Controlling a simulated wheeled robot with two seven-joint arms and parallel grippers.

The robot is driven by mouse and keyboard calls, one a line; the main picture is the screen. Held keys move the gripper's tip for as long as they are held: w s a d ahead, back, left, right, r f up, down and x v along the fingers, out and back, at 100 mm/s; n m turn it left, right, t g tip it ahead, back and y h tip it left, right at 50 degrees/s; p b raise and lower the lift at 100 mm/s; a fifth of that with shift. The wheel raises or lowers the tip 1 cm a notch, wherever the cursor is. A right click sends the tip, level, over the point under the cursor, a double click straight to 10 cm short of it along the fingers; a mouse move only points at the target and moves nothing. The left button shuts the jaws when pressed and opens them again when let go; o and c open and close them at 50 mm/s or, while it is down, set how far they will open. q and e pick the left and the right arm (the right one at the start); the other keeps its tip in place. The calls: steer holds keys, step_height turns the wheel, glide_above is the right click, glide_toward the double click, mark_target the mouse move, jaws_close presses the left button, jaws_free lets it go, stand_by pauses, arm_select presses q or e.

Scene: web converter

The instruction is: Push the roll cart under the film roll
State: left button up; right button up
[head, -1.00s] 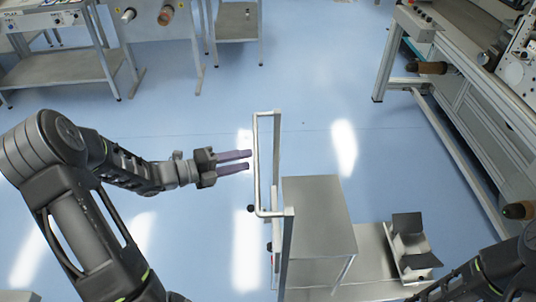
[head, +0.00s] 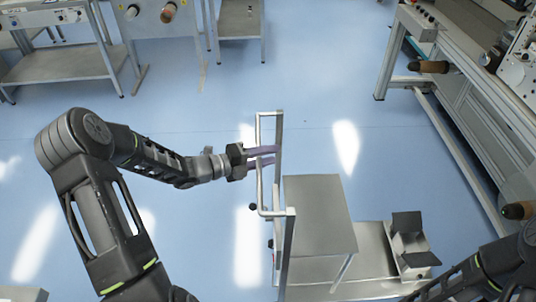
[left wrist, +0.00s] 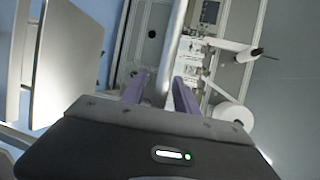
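The roll cart (head: 315,215) stands on the floor at the lower middle of the head view, with a grey box top, a low deck and an upright tubular handle frame (head: 259,180) on its left side. My left gripper (head: 262,155) is at the handle frame, its two purple fingers reaching across the near upright bar. In the left wrist view the grey bar (left wrist: 174,45) runs between the open fingers (left wrist: 160,92), with a visible gap to them. A white roll (left wrist: 232,115) hangs on a machine in the wrist view; I cannot tell whether it is the film roll. My right gripper is not visible.
A dark cradle (head: 408,245) sits on the cart's deck at right. The machine frame (head: 470,130) lines the right side, with brown-ended shafts (head: 430,67) sticking out. Tables (head: 65,67) stand at the back left. Blue floor is clear in the middle.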

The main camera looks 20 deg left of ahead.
arm_select(q)
steer(key=shift+c, duration=0.4)
jaws_close()
stand_by(0.9)
